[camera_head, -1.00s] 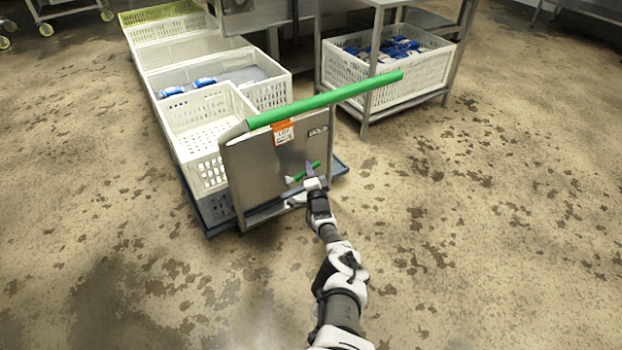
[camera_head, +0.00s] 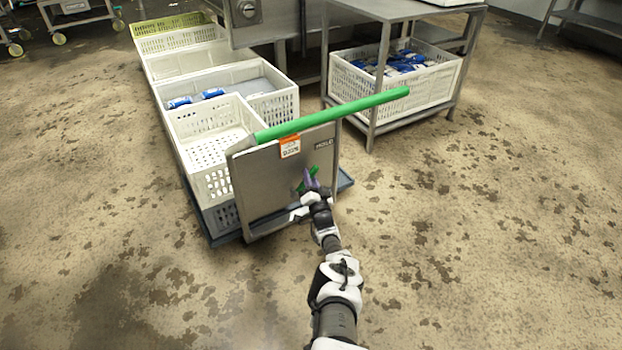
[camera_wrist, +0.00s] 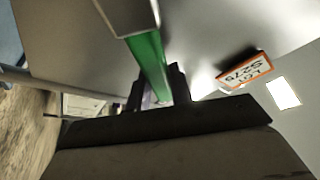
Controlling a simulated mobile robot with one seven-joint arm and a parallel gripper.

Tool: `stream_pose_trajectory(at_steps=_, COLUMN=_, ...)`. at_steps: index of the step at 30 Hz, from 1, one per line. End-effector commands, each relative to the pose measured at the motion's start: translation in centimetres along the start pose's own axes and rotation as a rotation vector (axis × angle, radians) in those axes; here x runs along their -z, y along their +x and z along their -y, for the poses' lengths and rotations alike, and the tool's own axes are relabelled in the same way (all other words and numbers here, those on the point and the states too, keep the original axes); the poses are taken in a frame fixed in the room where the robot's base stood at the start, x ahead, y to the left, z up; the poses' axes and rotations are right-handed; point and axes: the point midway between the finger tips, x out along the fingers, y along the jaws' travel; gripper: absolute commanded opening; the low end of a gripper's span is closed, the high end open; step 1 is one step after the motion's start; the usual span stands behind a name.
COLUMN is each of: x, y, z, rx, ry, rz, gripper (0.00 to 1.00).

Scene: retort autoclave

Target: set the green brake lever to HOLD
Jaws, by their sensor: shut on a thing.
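The green brake lever (camera_head: 301,186) is on the metal end panel (camera_head: 262,187) of a cart and slants steeply up to the right. A HOLD label (camera_head: 325,145) is at the panel's upper right, above the lever. My gripper (camera_head: 311,181) is shut on the lever and partly hides it. In the wrist view, the green lever (camera_wrist: 149,52) runs down between the two dark fingers of my gripper (camera_wrist: 158,88). The lever's pivot is hard to make out in the head view.
A thick green push bar (camera_head: 335,114) crosses the panel top and juts out right. An orange tag (camera_head: 290,146) hangs below it. White crates (camera_head: 212,187) fill the cart behind. A metal table (camera_head: 372,142) with a crate stands right. The floor in front is clear.

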Motion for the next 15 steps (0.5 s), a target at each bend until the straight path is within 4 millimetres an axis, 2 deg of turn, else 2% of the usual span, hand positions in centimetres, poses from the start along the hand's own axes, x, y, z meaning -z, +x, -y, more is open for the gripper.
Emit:
stream_pose_trajectory(at_steps=10, x=0.01, y=0.04, z=0.13, rx=0.005, ry=-0.010, rz=0.001, gripper=0.00)
stream_pose_trajectory(at_steps=11, x=0.01, y=0.04, z=0.14, rx=0.006, ry=-0.010, rz=0.001, gripper=0.23)
stream_pose_trajectory(at_steps=15, x=-0.01, y=0.04, z=0.12, rx=0.005, ry=-0.008, rz=0.001, gripper=0.41)
